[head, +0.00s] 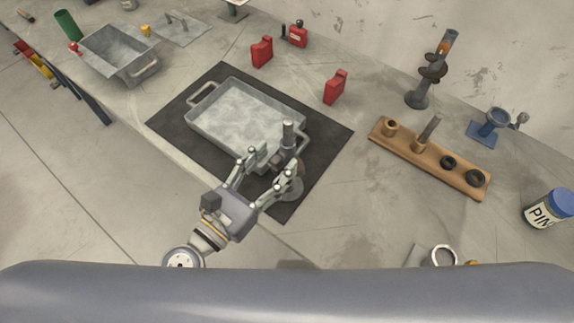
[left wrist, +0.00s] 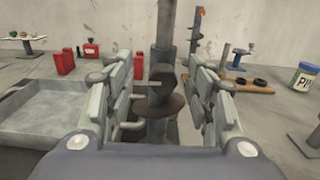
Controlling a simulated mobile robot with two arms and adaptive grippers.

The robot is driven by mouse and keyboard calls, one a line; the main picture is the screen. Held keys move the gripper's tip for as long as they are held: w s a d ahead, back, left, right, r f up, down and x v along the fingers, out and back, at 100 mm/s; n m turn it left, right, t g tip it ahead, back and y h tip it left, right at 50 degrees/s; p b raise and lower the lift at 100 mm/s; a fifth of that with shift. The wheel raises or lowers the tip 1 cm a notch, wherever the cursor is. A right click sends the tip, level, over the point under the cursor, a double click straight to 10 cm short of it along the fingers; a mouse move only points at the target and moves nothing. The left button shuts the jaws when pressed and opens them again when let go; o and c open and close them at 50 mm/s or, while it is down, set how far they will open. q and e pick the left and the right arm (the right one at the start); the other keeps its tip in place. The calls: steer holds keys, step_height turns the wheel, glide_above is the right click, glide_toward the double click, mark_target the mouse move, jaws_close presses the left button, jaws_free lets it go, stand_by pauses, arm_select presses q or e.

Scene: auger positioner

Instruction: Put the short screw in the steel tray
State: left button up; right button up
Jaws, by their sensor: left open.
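The steel tray (head: 205,128) is a grey, shallow tray with side handles, lying on a black mat; it also shows at the left of the left wrist view (left wrist: 30,132). A grey upright screw (head: 288,133), which looks like the short screw, stands on a round base at the tray's right corner. In the left wrist view the screw (left wrist: 162,60) rises between my fingers, with a brown disc low on it. My left gripper (head: 272,162) is open around the screw; contact cannot be told. My right gripper is not in view.
A taller dark screw (head: 416,98) stands at the back right. A wooden board (head: 435,161) holds pegs and black rings. Red containers (head: 262,52) stand behind the mat (head: 325,133). A second grey tray (head: 140,70) is at the upper left, and a blue-lidded jar (head: 546,212) at the right.

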mark_target(282, 154)
arm_select(q)
steer(key=shift+p+x, duration=0.55)
steer(key=shift+x, duration=0.45)
steer(key=shift+p+x, duration=0.35)
steer(key=shift+x, duration=0.85)
steer(key=shift+w+d, duration=0.15)
steer(key=shift+d, duration=0.1)
steer(key=shift+w+f, duration=0.1)
jaws_close()
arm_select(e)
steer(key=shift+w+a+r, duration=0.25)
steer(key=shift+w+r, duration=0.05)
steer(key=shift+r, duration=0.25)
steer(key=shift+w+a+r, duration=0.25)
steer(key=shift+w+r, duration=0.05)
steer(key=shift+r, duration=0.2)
